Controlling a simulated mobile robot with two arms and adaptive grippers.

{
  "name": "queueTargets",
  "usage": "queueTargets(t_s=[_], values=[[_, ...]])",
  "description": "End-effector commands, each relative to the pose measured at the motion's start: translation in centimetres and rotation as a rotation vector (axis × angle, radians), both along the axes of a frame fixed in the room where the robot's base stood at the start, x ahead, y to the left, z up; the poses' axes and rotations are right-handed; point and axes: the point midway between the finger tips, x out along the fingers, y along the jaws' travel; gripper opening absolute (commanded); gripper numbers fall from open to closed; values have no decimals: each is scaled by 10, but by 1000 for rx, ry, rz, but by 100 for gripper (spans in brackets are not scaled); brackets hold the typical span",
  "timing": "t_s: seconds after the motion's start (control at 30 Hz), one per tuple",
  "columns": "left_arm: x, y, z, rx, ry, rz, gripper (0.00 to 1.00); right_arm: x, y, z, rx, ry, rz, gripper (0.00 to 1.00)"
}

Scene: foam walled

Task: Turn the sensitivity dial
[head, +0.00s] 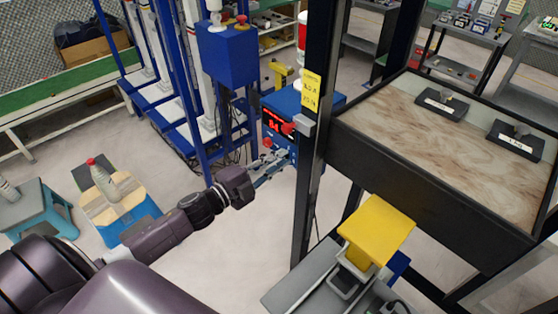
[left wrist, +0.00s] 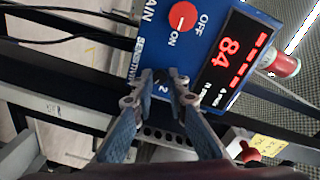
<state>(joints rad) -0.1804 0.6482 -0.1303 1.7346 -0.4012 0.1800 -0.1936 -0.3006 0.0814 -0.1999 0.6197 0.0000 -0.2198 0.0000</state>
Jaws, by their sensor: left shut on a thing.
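The blue control box (head: 281,110) is mounted beside a black post in the head view. In the left wrist view its blue face (left wrist: 205,75) carries a red display (left wrist: 235,60) reading 84, a red main switch knob (left wrist: 183,16) between OFF and ON, and a partly covered sensitivity label. The sensitivity dial (left wrist: 163,88) is a small dark part between my fingertips, mostly hidden by them. My left gripper (head: 277,160) is at the box's lower front; in the left wrist view its fingers (left wrist: 163,82) are shut on the dial, one on each side. My right gripper is out of view.
The black post (head: 317,120) with a yellow label stands close right of the box. A black-framed table (head: 430,135) is at right, with a yellow-topped device (head: 378,228) below it. A stool (head: 115,205) with a bottle stands at left. Open floor lies between.

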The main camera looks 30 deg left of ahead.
Motion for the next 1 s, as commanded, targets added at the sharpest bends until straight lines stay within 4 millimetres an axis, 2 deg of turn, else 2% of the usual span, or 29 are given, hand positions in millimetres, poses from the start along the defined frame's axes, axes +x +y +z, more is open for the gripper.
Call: queueTargets(t_s=[0.3,0.83,0.87,1.0], values=[[0,-1,0,108,-38,-1,0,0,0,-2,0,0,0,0],[0,0,0,128,-44,-1,0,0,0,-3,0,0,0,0],[0,0,0,128,-44,-1,17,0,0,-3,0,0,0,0],[0,0,0,127,-44,-1,32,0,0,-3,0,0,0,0]])
